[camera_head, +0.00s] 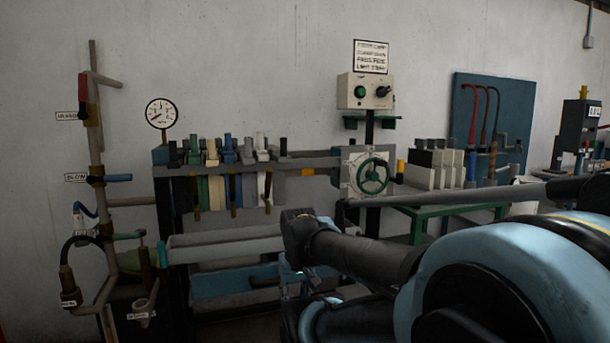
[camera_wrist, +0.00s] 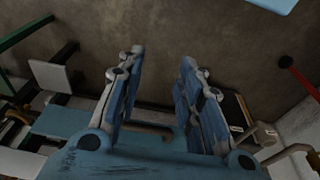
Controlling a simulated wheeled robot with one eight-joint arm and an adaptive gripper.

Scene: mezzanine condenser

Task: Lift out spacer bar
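In the head view, a press-like frame holds a row of upright plates (camera_head: 217,188) in blue, white, green and tan. A grey horizontal bar (camera_head: 318,162) runs from the plates to a white block with a green handwheel (camera_head: 372,176). I cannot tell whether this bar is the spacer bar or a rail of the frame. A small yellow-orange piece (camera_head: 307,172) sits just under it. In the wrist view, my gripper (camera_wrist: 163,56) is open, its two blue fingers apart with nothing between them. In the head view my arm hides much of the area low in front of the frame.
A grey trough (camera_head: 222,243) lies below the plates, with a blue tray (camera_head: 222,285) under it. Pipes with valves (camera_head: 97,180) stand at the left. A control box (camera_head: 364,92) is above the handwheel. A green table (camera_head: 440,211) with white blocks (camera_head: 437,168) stands to the right.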

